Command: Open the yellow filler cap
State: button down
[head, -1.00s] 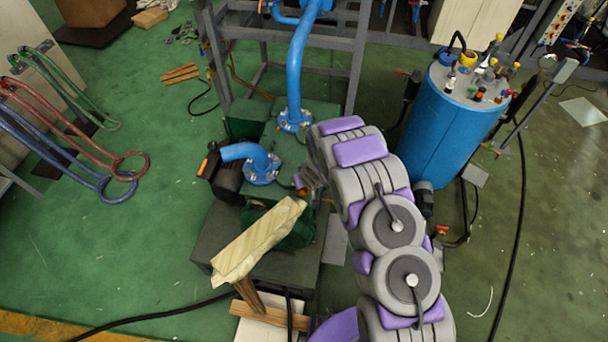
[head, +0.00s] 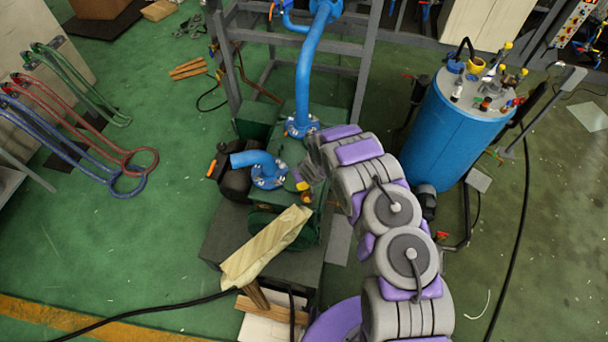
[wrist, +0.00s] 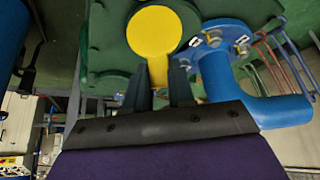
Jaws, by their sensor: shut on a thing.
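The yellow filler cap (wrist: 156,32) shows in the wrist view as a round yellow disc with a short yellow stem or handle, against the green pump housing (wrist: 108,40). My gripper (wrist: 158,84) has its two dark fingers on either side of the yellow stem and is shut on it. In the head view, a small yellow spot, likely the cap (head: 303,186), shows on the green pump just below my gripper (head: 304,176). The gripper's fingers are too small there to make out. Whether the cap is seated or loose, I cannot tell.
A blue elbow pipe (head: 255,161) with a bolted flange stands left of the gripper, and a tall blue pipe (head: 303,80) rises behind. A blue tank (head: 450,130) stands to the right.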

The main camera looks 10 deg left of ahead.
jog(key=shift+w+a+f, duration=0.2)
jog(key=shift+w+a, duration=0.05)
jog(key=shift+w+f, duration=0.1)
dwell(0.4)
jog(key=c, duration=1.4)
grip_release()
jog(key=shift+f, duration=0.1)
jog(key=o, duration=0.4)
jog(key=shift+o, duration=0.2)
jog(key=shift+a, duration=0.1)
jog(key=v, duration=1.7)
jog(key=shift+r, duration=0.25)
jog(key=shift+w, duration=0.2)
